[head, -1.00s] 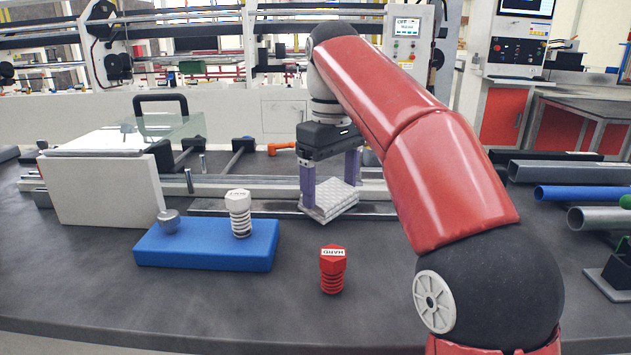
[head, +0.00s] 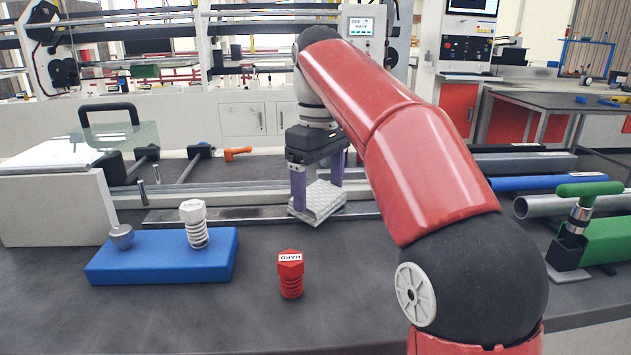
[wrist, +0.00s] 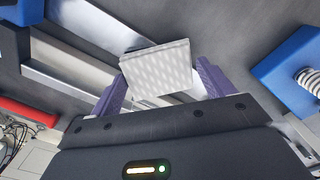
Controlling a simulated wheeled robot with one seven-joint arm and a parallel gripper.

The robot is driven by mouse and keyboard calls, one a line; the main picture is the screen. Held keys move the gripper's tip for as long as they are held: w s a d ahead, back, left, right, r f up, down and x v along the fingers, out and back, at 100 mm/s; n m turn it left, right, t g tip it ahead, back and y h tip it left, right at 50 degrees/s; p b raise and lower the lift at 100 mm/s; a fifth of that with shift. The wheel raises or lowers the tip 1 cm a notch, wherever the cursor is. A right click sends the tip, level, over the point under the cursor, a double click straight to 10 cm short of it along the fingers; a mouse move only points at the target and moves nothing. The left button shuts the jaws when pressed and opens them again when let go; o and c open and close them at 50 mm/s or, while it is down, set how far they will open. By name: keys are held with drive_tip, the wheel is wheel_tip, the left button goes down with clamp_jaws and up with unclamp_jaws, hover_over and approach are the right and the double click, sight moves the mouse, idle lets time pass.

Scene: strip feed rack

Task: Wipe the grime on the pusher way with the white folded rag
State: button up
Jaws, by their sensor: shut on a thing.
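My gripper (head: 318,195) has two purple fingers and is shut on the white folded rag (head: 322,203). The rag has a quilted pattern and sits between the fingertips; it also shows in the wrist view (wrist: 158,68). In the head view the rag is at the metal pusher way (head: 225,213), a long flat strip running left to right. The rag and fingers cover part of the strip. I cannot tell whether the rag touches it. In the wrist view metal strips (wrist: 75,65) run diagonally beside the rag. I cannot make out any grime.
A blue block (head: 150,262) holds a white-capped spring plunger (head: 195,225) and a grey knob (head: 121,236). A red spring plunger (head: 290,275) stands in front. A green-handled clamp (head: 577,225) and pipes (head: 540,205) lie right. The front table is mostly clear.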

drive_tip(key=shift+s+a, duration=0.1)
drive_tip(key=shift+a, duration=6.55)
drive_tip(key=shift+d+f+b, duration=0.15)
drive_tip(key=shift+d+b, duration=0.25)
drive_tip(key=shift+d, duration=2.05)
drive_tip(key=shift+d+r, duration=0.15)
drive_tip(key=shift+d, duration=2.05)
drive_tip(key=shift+d+r, duration=0.1)
drive_tip(key=shift+d, duration=2.05)
drive_tip(key=shift+a+f+p, duration=0.15)
drive_tip(key=shift+a+p, duration=0.3)
drive_tip(key=shift+a, duration=6.8)
drive_tip(key=shift+d, duration=0.1)
drive_tip(key=shift+d+b, duration=0.35)
drive_tip(key=shift+d, duration=1.05)
drive_tip(key=shift+a+p, duration=0.35)
drive_tip(key=shift+a, duration=0.8)
